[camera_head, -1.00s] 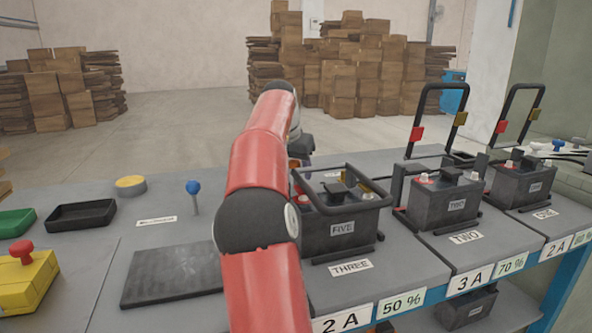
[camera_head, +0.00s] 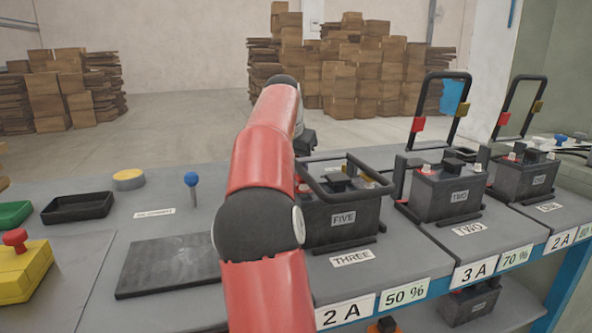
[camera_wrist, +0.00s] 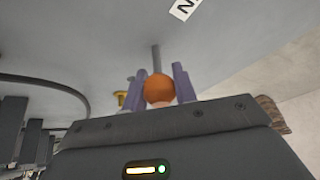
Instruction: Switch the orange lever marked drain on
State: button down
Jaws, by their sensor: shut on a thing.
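The orange lever (camera_wrist: 158,90) shows in the wrist view as a round orange knob, with a grey rod (camera_wrist: 156,58) seen just beyond it. My gripper (camera_wrist: 166,76) is shut on this knob, one purple-grey finger on each side. A white label (camera_wrist: 184,9) at the top edge of the wrist view is cut off, and only part of one letter is readable. In the head view my red arm hides the lever and most of the gripper. I cannot read the lever's position.
A blue-knobbed lever (camera_head: 191,180), a black tray (camera_head: 77,207) and a yellow box with a red button (camera_head: 22,272) are to the left.

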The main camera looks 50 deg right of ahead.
jog(key=shift+s+a+f+t+h+b, duration=0.2)
jog(key=shift+s+f+t+h+b, duration=0.3)
jog(key=shift+b, duration=0.75)
jog(key=shift+r+t+b, duration=0.45)
jog(key=shift+t+b, duration=0.15)
jog(key=c, duration=1.1)
grip_release()
jog(key=shift+a, duration=0.1)
jog(key=p+v, duration=0.1)
jog(key=v, duration=0.6)
jog(key=shift+s+a+r, duration=0.1)
jog(key=shift+a+r, duration=0.2)
